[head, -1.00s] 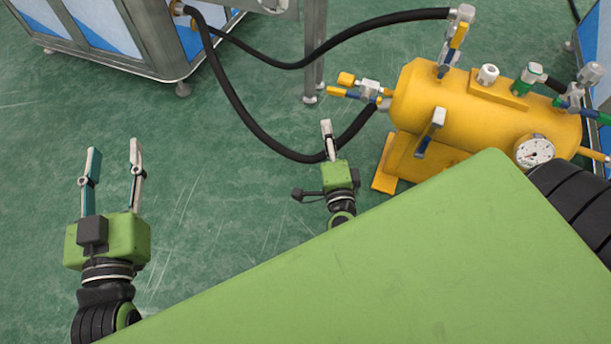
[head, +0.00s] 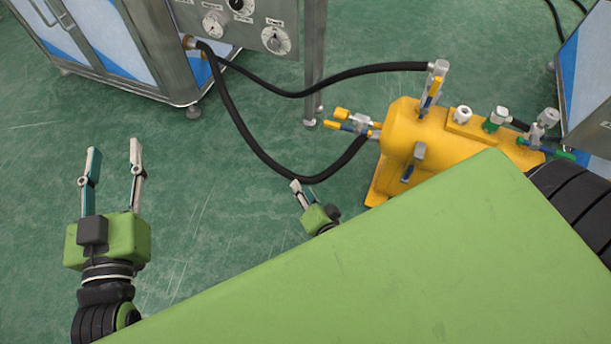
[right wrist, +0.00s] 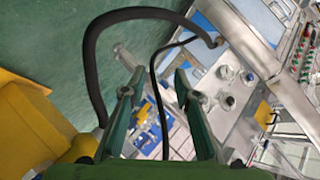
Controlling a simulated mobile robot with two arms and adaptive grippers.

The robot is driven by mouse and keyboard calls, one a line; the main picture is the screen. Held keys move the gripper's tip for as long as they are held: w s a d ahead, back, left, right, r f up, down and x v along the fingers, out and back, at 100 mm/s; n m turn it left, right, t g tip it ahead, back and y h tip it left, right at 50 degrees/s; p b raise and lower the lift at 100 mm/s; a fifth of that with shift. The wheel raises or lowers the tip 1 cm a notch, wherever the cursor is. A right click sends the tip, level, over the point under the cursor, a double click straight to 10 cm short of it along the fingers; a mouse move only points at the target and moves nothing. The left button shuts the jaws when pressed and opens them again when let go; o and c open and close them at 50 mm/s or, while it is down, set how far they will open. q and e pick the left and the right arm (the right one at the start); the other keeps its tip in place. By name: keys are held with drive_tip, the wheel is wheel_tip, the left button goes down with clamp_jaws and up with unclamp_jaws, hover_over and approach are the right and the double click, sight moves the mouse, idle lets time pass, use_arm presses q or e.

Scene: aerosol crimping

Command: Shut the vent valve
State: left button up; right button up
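A yellow tank (head: 402,135) carries several valves, and I cannot tell which one is the vent valve. Valves with yellow levers (head: 343,115) are at its left end. A valve with a yellow and blue lever (head: 433,92) stands on top. A grey valve with a blue lever (head: 413,162) is on its front, and green-handled valves (head: 497,119) are toward the right. My right gripper (head: 297,187) is left of the tank, touching no valve; its fingers are apart and empty in the right wrist view (right wrist: 155,85). My left gripper (head: 115,150) is open and empty, farther left.
Black hoses (head: 262,150) run from a steel cabinet with dials (head: 245,25) to the tank; one arcs close beyond my right gripper. A steel leg (head: 314,60) stands behind. My green body hides the tank's lower right. Green floor is clear around my left gripper.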

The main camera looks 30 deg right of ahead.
drive_tip(key=s+a+f+n+g+y+p, duration=0.1)
drive_tip(key=s+a+n+g+p, duration=0.2)
drive_tip(key=s+n+p, duration=0.2)
drive_tip(key=shift+s+f+y+p, duration=0.4)
drive_tip(key=shift+s+p, duration=0.75)
drive_tip(key=shift+p, duration=0.75)
